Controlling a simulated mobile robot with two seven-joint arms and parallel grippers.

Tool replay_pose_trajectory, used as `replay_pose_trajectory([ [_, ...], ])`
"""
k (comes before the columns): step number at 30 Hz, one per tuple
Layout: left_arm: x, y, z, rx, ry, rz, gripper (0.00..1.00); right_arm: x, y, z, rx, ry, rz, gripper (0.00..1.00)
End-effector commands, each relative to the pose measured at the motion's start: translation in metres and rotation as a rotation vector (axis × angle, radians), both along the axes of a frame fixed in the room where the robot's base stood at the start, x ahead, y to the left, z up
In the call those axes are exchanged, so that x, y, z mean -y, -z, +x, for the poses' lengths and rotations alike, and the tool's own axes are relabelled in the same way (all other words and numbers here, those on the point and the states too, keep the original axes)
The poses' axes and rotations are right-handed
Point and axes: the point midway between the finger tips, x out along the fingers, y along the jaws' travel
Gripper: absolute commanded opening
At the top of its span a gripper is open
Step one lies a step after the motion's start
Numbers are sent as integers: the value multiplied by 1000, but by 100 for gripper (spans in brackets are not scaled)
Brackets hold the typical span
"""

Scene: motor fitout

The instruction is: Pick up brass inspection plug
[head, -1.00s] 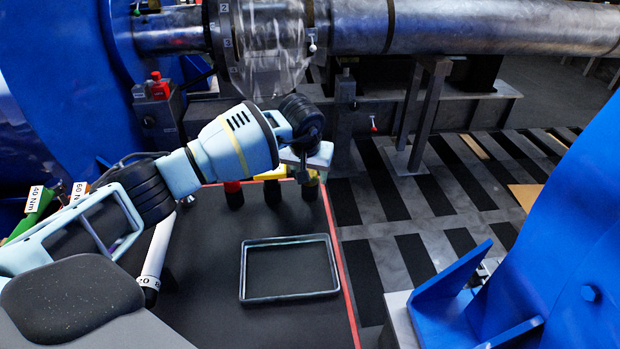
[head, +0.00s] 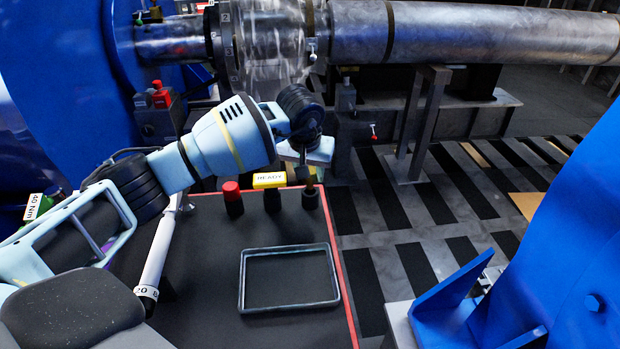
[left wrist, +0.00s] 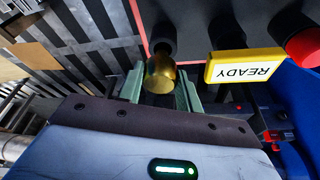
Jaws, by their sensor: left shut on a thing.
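The brass inspection plug (left wrist: 161,74) shows as a gold cylinder between the two pale green fingers of my left gripper (left wrist: 159,88) in the left wrist view. The fingers are shut on it. A black round holder (left wrist: 163,38) lies just beyond the plug. In the head view my left gripper (head: 304,166) points down over the rightmost black holder (head: 310,199) at the table's back edge. The plug is mostly hidden there, and I cannot tell whether it is fully clear of the holder. My right gripper is not in view.
A yellow READY sign (head: 269,180) and a red-topped black holder (head: 232,198) stand left of the gripper. An empty rectangular tray (head: 241,280) lies on the dark table. A white-and-black tool (head: 158,250) is at left. A large blue structure (head: 560,230) stands at right.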

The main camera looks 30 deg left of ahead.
Motion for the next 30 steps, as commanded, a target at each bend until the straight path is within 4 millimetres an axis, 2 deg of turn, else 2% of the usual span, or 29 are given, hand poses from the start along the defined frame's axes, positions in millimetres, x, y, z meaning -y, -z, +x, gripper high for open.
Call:
replay_pose_trajectory([
  [21,45,-8,-119,-4,4,1,11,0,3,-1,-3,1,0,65],
  [30,55,-11,-142,-4,1,0,11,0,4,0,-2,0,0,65],
])
